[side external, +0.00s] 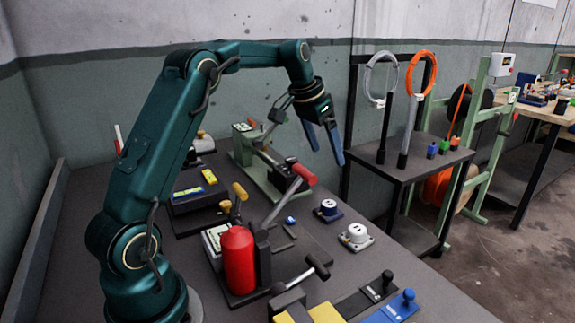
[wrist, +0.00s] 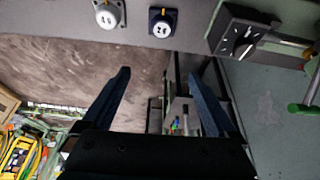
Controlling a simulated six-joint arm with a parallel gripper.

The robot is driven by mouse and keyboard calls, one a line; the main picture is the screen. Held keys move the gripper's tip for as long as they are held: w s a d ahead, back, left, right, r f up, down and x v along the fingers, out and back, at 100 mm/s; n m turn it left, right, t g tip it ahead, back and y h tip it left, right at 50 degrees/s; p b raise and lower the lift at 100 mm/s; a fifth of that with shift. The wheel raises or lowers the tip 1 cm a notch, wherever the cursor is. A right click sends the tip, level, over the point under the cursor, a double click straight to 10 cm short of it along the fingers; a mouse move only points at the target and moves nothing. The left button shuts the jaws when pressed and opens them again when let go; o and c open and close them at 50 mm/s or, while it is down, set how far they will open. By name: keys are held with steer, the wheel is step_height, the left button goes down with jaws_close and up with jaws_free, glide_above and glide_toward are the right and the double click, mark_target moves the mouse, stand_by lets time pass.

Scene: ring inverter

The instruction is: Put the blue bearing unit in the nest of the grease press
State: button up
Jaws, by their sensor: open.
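The blue bearing unit (side external: 327,209) stands upright on the bench, with a dark blue square base and a pale numbered top. It also shows in the wrist view (wrist: 162,22) at the top. The device with a red cylinder (side external: 238,260), a black post and a red-handled lever (side external: 304,174) looks like the grease press. I cannot clearly make out its nest. My gripper (side external: 333,158) is open and empty, high above the bench's far right side, apart from the blue unit. Its two fingers (wrist: 160,88) show in the wrist view with nothing between them.
A white bearing unit (side external: 356,237) stands close to the blue one; it also shows in the wrist view (wrist: 108,15). A green machine (side external: 262,178) stands behind. A black-handled lever (side external: 318,266) is in front. A side table (side external: 420,150) holds ring stands beyond the bench.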

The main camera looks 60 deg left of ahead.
glide_above(329, 204)
steer(key=s, duration=0.3)
steer(key=f, duration=0.9)
steer(key=shift+w+f, duration=0.25)
steer(key=shift+f, duration=0.05)
steer(key=shift+x, duration=2.75)
jaws_close()
